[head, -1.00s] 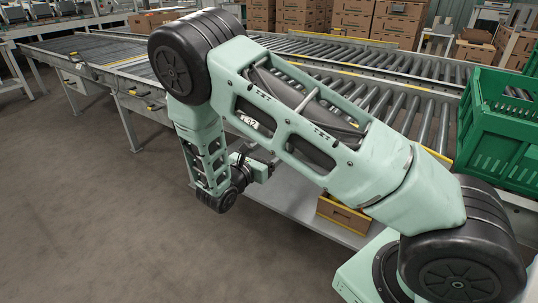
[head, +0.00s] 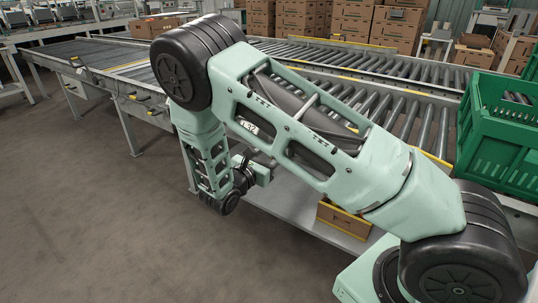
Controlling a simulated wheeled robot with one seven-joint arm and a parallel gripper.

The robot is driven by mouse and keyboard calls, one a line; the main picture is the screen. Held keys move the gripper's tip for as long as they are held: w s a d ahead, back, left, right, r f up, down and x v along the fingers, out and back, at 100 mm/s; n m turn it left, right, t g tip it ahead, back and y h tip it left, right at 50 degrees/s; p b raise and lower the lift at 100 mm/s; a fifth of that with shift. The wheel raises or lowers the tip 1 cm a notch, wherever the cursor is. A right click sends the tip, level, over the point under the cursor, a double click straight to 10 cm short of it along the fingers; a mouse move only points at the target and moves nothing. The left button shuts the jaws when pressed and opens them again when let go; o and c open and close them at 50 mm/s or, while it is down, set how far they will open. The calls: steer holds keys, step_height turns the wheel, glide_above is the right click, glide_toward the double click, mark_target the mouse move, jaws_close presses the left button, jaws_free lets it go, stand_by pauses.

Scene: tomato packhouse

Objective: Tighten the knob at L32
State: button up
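A white label (head: 249,126) shows through an opening in my upper arm, on the conveyor side behind it. It is partly cut off, and I cannot read it fully now. No knob can be made out beside it; my arm covers that stretch. My gripper's end (head: 262,172) is low beside the conveyor's near side, behind and below my upper arm. Its fingers are too small and hidden to tell open from shut, or whether they touch anything.
Roller conveyors (head: 400,112) run across behind my arm. A green crate (head: 500,140) stands at the right. A cardboard box (head: 342,218) sits on the low shelf (head: 300,207). Small yellow-and-black fittings (head: 150,113) line the conveyor's left side. The floor at left (head: 80,210) is clear.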

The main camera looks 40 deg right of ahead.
steer(key=m+p, duration=0.2)
steer(key=m, duration=0.2)
steer(key=shift+a+r+m, duration=0.1)
steer(key=shift+r+m, duration=0.05)
steer(key=shift+m, duration=0.25)
steer(key=m+p, duration=0.2)
steer(key=m, duration=0.2)
steer(key=shift+w, duration=0.15)
steer(key=shift+r+m+p, duration=0.1)
steer(key=shift+m+p, duration=1.8)
steer(key=shift+m, duration=2.3)
steer(key=o, duration=1)
steer(key=shift+c, duration=0.2)
steer(key=p+v, duration=0.3)
steer(key=v, duration=1.4)
steer(key=shift+a, duration=0.25)
